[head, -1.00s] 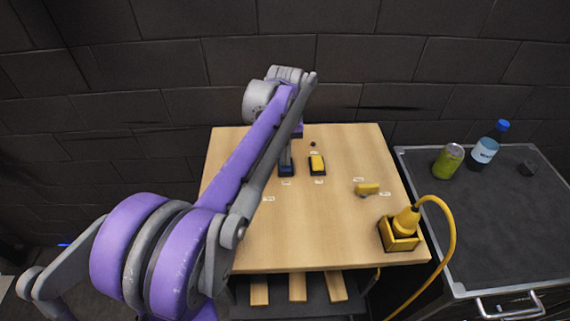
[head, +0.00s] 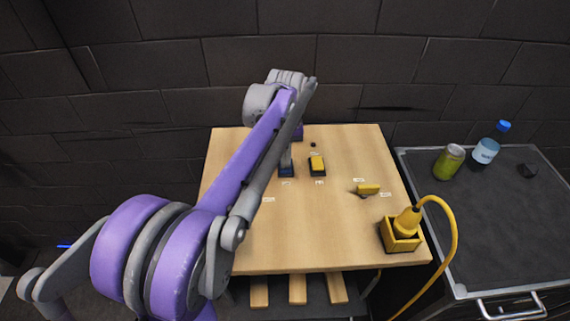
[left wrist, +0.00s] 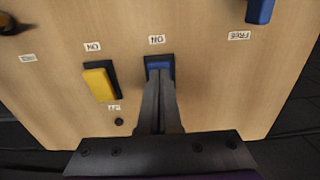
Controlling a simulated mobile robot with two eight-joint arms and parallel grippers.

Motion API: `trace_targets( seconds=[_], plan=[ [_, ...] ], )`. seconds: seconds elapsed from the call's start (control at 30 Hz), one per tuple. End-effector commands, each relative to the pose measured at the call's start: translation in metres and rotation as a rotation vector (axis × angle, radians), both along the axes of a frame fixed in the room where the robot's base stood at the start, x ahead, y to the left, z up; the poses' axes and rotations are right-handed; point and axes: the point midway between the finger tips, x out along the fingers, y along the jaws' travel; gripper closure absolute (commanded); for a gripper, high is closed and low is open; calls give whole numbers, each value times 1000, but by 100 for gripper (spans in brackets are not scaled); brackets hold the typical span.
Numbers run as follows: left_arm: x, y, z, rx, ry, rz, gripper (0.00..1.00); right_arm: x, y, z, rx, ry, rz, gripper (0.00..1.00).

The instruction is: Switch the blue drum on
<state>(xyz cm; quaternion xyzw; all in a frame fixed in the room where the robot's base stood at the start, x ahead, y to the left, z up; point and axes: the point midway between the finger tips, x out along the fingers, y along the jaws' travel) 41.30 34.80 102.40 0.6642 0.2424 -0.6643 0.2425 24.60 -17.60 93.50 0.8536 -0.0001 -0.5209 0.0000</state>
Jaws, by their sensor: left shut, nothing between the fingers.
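A blue rocker switch (left wrist: 158,63) in a dark frame sits on the wooden tabletop, with a label reading ON beside it. In the head view the blue switch (head: 286,172) is partly covered by my left arm. My left gripper (left wrist: 160,84) is shut and empty, pointing down, with its fingertips over the lower part of the blue switch in the left wrist view. They look at or very near its surface; contact is not clear. The tips cover part of the switch, so its tilt is hard to tell. My right gripper is out of view.
A yellow rocker switch (head: 317,165) stands beside the blue one. A yellow lever (head: 368,189) and a yellow plug in a box (head: 401,240) are to the right. Another blue part (left wrist: 260,10) shows near a FREE label. A can and bottle stand on the grey cart (head: 480,220).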

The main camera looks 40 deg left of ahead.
Motion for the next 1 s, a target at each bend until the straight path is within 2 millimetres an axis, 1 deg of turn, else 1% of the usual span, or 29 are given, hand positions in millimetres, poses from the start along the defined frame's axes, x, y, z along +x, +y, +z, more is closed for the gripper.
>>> trace_targets(
  seconds=[0.2,0.8,1.0],
  plan=[
    [1,0,20,1,-2,0,100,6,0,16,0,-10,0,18],
    [1,0,67,1,-2,0,100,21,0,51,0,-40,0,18],
    [0,0,68,1,-1,0,100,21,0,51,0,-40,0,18]
  ],
)
